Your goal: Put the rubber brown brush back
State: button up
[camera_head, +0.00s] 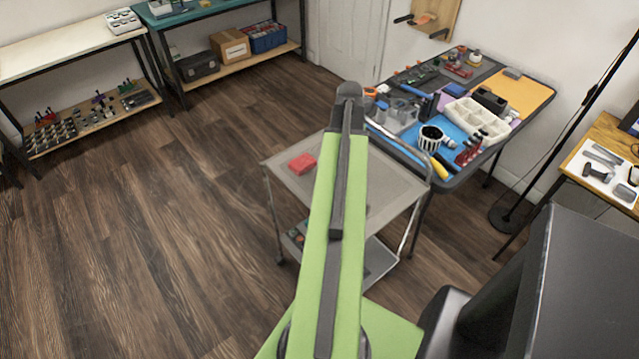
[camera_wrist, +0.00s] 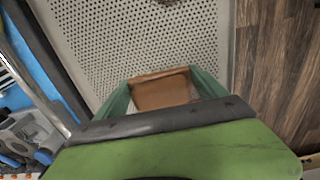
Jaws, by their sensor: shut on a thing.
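My gripper (camera_wrist: 160,84) shows in the wrist view, its two green fingers shut on a brown block-like thing, which I take to be the rubber brown brush (camera_wrist: 160,91). The brush sits between the fingers, above the perforated grey top of a cart (camera_wrist: 100,35). I cannot tell how high it is held. In the head view my arm covers the middle of the cart (camera_head: 395,195), and the gripper and brush are hidden behind it.
A red block (camera_head: 302,163) lies on the cart's left part. Beside the cart, a crowded worktable (camera_head: 522,93) holds a white compartment tray (camera_head: 478,119), a striped cup (camera_head: 431,137) and tools. A wooden wall board (camera_head: 440,14) hangs behind. The floor (camera_head: 170,200) at left is clear.

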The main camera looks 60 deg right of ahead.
jog(key=w+a+f+b, duration=0.1)
jog(key=w+a+f, duration=0.1)
jog(key=w+a+f+b, duration=0.1)
jog(key=w+f+b, duration=0.1)
jog(key=shift+w+a, duration=0.4)
jog(key=shift+w+a+f, duration=0.15)
jog(key=shift+w+a, duration=0.15)
jog(key=shift+w, duration=0.1)
notch_tip(320, 180, down, 4)
jog(key=b, duration=0.4)
jog(key=shift+s+f, duration=0.1)
jog(key=shift+f, duration=0.1)
jog(key=o, duration=1.3)
jog(key=shift+r, duration=0.1)
jog(key=shift+c, duration=0.2)
notch_tip(320, 180, up, 12)
jog(key=p, duration=1.2)
jog(key=shift+r, duration=0.15)
